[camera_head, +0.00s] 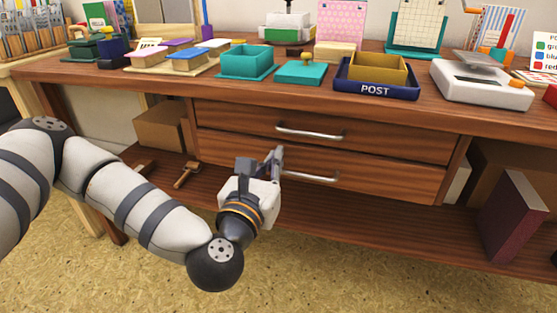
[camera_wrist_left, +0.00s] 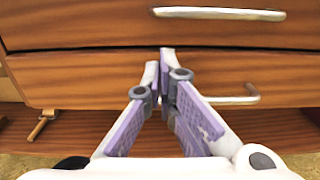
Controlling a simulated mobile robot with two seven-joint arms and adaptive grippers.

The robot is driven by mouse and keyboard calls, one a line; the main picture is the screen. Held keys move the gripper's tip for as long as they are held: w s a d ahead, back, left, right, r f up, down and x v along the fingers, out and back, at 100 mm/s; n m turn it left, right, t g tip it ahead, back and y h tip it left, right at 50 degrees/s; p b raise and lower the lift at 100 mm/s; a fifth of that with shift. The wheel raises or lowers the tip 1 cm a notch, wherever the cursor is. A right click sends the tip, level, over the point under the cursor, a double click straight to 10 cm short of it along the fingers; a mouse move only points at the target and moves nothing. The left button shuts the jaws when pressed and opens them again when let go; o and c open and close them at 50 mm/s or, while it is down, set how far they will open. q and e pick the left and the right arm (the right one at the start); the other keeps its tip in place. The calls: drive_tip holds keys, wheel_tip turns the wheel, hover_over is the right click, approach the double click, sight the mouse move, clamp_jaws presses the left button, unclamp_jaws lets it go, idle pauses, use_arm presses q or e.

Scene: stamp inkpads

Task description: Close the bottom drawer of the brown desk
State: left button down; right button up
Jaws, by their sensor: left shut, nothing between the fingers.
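The brown desk (camera_head: 140,80) has two stacked drawers under its top, each with a silver bar handle. The bottom drawer (camera_head: 390,181) shows its front just below the top drawer (camera_head: 390,142); in the head view the two fronts look nearly in line. My left gripper (camera_head: 262,160) is in front of the left part of the bottom drawer, left of its handle (camera_head: 310,177). In the left wrist view the shut, empty fingertips (camera_wrist_left: 165,55) point at the bottom drawer front (camera_wrist_left: 80,78). I cannot tell whether they touch it. My right gripper is not in view.
A wooden stamp (camera_head: 187,174) and a cardboard box (camera_head: 160,126) are on the lower shelf at left. A dark red binder (camera_head: 513,215) stands at right. Inkpads, a blue POST tray (camera_head: 376,91) and a scale (camera_head: 480,83) crowd the desktop.

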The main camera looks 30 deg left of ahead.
use_arm(q)
drive_tip(key=shift+x, duration=1.1)
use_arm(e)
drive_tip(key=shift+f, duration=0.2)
use_arm(q)
drive_tip(key=shift+w, duration=0.1)
